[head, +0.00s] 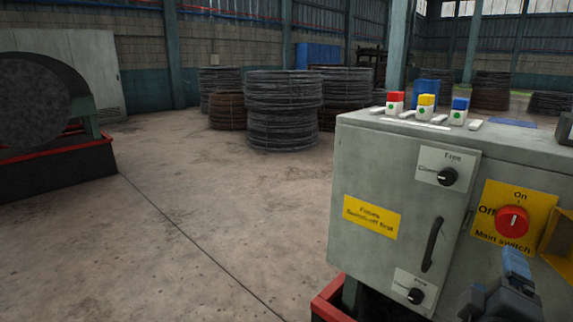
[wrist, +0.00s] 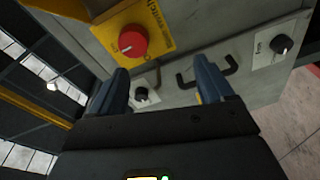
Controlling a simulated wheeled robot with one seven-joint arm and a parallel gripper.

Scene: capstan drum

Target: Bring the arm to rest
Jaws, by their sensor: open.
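My gripper (wrist: 162,90) is open in the wrist view, its two blue fingers apart with nothing between them. In the head view my gripper (head: 515,265) shows at the lower right, in front of the grey cabinet (head: 345,180) and just below the red main switch (head: 512,221). The red switch also shows in the wrist view (wrist: 132,42), above the left finger. It sits on a yellow plate marked On and Off. I cannot tell whether a fingertip touches the cabinet.
The cabinet has a black handle (head: 432,244), an upper knob (head: 447,176) and a lower knob (head: 416,296). Red, yellow and blue-topped blocks stand on its top. Wire coils (head: 283,110) stand behind. A dark drum (head: 35,105) is at left. The floor between is clear.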

